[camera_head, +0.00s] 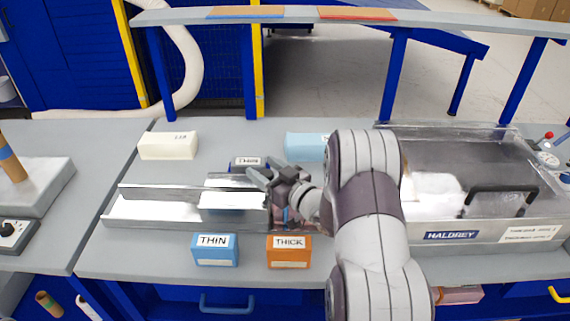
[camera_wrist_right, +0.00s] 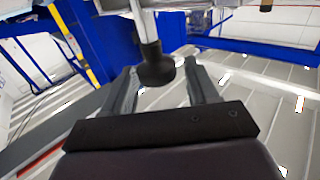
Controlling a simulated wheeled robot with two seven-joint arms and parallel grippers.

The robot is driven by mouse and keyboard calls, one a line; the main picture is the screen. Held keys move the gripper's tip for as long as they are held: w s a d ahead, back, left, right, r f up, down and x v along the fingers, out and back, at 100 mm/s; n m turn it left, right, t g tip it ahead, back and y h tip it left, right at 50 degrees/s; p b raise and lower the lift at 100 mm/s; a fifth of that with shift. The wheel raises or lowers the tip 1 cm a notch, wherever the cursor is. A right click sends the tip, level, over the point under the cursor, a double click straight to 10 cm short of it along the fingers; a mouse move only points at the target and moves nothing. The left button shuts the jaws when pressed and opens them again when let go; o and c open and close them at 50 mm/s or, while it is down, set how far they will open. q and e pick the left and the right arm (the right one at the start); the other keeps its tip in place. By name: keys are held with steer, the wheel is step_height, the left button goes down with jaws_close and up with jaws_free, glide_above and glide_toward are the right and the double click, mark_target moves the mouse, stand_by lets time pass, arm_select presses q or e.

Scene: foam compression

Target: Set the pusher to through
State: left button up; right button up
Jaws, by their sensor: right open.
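My right gripper (camera_head: 268,178) is open over the right end of the metal channel (camera_head: 150,210) in the head view. The wrist view shows its two spread fingers (camera_wrist_right: 160,80) with a black knob (camera_wrist_right: 157,68) on a pale rod between them. The knob looks free of both fingers; contact cannot be told. Whether this knob belongs to the pusher is unclear. My right forearm and hand hide the channel's right end and anything there. A dark block with a white label (camera_head: 247,162) stands just behind the channel. My left gripper is out of view.
A blue THIN block (camera_head: 214,250) and orange THICK block (camera_head: 289,251) stand in front of the channel. A cream block (camera_head: 168,146) and light blue block (camera_head: 304,147) are behind. The HALDREY machine (camera_head: 480,236) fills the right. An overhead shelf (camera_head: 450,23) spans the back.

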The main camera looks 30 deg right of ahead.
steer(key=r, duration=0.2)
steer(key=s+r, duration=0.1)
steer(key=shift+s+d+r, duration=0.1)
steer(key=shift+d+r, duration=0.25)
steer(key=shift+d, duration=0.05)
steer(key=s+d+r, duration=0.4)
steer(key=s+r, duration=0.2)
steer(key=s, duration=0.3)
steer(key=shift+s+d, duration=0.15)
steer(key=shift+d, duration=0.05)
